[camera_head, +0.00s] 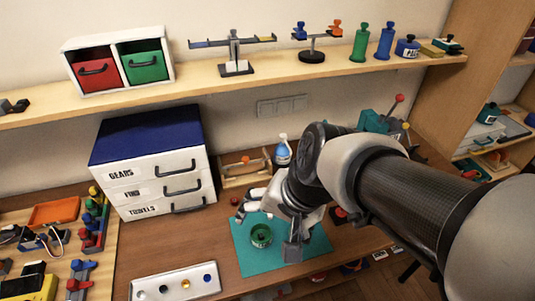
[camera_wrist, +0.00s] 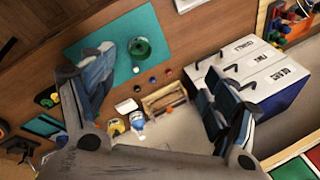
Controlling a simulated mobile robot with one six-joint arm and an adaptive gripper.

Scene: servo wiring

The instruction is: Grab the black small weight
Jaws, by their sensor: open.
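My gripper (camera_head: 272,215) is open, pointing down over the teal mat (camera_head: 308,244). In the wrist view my gripper (camera_wrist: 158,66) has its two fingers spread wide with nothing between them. Several small dark, red and blue round pieces (camera_wrist: 152,80) lie on the table beyond the mat in the wrist view. I cannot tell for sure which black piece is the small weight.
A green round container (camera_head: 261,236) stands on the mat close to my gripper. A white drawer cabinet (camera_head: 157,186) with a blue top stands left. A wooden rack (camera_head: 245,170) and a blue-white bottle (camera_head: 282,152) stand behind. The shelf above holds balances and weights.

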